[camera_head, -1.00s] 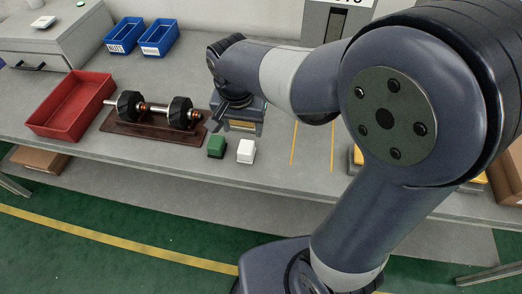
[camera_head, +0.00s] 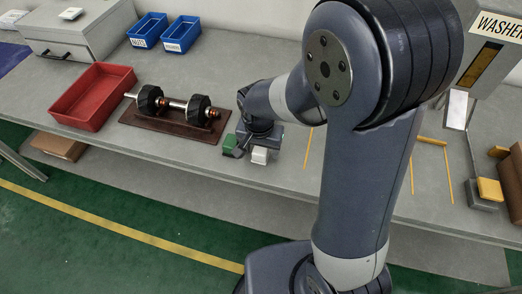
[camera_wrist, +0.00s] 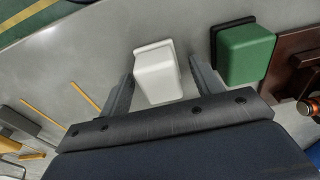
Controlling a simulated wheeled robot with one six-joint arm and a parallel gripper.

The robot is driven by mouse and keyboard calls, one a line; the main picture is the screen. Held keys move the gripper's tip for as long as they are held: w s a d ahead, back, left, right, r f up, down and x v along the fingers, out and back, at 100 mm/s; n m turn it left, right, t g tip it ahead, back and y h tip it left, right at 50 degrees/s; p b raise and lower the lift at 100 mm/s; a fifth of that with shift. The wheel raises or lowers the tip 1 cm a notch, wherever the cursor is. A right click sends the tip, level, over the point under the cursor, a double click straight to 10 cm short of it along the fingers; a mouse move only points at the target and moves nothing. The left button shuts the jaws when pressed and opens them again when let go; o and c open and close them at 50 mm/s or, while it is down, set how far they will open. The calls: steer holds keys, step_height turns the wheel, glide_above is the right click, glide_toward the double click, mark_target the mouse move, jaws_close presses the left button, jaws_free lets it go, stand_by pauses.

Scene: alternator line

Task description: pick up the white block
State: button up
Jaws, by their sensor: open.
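The white block (camera_head: 260,156) stands near the front of the grey bench, just right of the green block (camera_head: 230,144). In the wrist view the white block (camera_wrist: 157,74) sits between the two fingers of my gripper (camera_wrist: 161,64), with the green block (camera_wrist: 244,54) outside the right finger. My gripper is open, with a narrow gap visible beside the block and no clear grip on it. In the head view my wrist hides the fingers and comes down right behind the two blocks.
A brown board (camera_head: 150,128) carrying a rotor shaft (camera_head: 178,106) lies left of the blocks. A red tray (camera_head: 92,98) and two blue bins (camera_head: 181,35) are farther left and back. Yellow lines (camera_head: 308,148) mark fairly clear bench to the right.

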steer(key=c, duration=1)
step_height(320, 180, up, 10)
steer(key=shift+r, duration=0.1)
steer(key=o, duration=0.4)
steer(key=shift+c, duration=1.4)
steer(key=shift+w, duration=0.1)
